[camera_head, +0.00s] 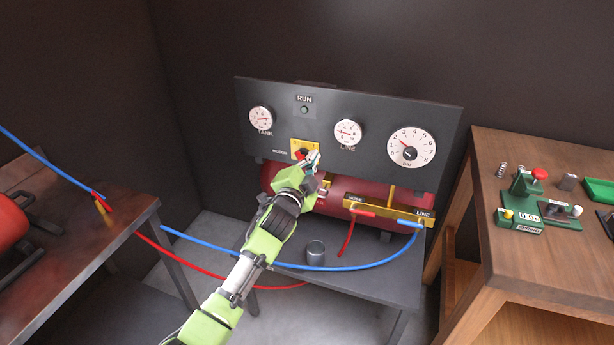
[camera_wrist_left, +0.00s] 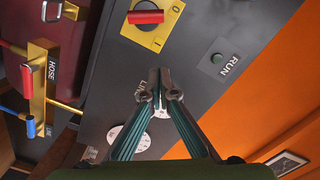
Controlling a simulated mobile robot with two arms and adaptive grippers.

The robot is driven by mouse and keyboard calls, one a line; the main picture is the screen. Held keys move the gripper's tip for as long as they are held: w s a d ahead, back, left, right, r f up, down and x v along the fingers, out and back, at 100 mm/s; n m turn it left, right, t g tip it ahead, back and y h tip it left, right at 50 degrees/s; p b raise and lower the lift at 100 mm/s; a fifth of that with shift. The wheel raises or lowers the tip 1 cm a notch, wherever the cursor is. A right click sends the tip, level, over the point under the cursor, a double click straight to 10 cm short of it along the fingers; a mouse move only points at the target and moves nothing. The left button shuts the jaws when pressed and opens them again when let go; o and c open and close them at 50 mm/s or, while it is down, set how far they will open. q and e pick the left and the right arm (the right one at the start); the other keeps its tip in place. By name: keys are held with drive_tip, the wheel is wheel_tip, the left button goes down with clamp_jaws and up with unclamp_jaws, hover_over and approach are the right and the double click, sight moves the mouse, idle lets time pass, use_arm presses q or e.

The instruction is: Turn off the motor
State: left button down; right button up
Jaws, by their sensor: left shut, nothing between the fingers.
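The motor switch is a yellow plate (camera_head: 296,145) marked MOTOR on the dark gauge panel. In the left wrist view the plate (camera_wrist_left: 160,39) bears a black knob with a red handle (camera_wrist_left: 146,16) and 0 and 1 marks. My left gripper (camera_head: 314,157) is in front of the panel, partly covering the switch in the head view. In the left wrist view its fingertips (camera_wrist_left: 160,76) are together and empty, apart from the red handle. The RUN lamp (camera_head: 304,110) above the switch looks dull green; it also shows in the wrist view (camera_wrist_left: 217,58). My right gripper is not in view.
Round gauges (camera_head: 409,147) flank the switch. A red tank (camera_head: 350,194) lies below the panel, with a brass manifold (camera_head: 385,212) and blue and red hoses. A metal cup (camera_head: 315,252) stands on the grey bench. A wooden table (camera_head: 540,275) is at right.

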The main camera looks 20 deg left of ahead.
use_arm(q)
drive_tip(key=s+a, duration=0.1)
drive_tip(key=s, duration=0.6)
drive_tip(key=shift+s+f+b, duration=0.2)
drive_tip(key=shift+s+b, duration=0.2)
drive_tip(key=shift+b, duration=0.05)
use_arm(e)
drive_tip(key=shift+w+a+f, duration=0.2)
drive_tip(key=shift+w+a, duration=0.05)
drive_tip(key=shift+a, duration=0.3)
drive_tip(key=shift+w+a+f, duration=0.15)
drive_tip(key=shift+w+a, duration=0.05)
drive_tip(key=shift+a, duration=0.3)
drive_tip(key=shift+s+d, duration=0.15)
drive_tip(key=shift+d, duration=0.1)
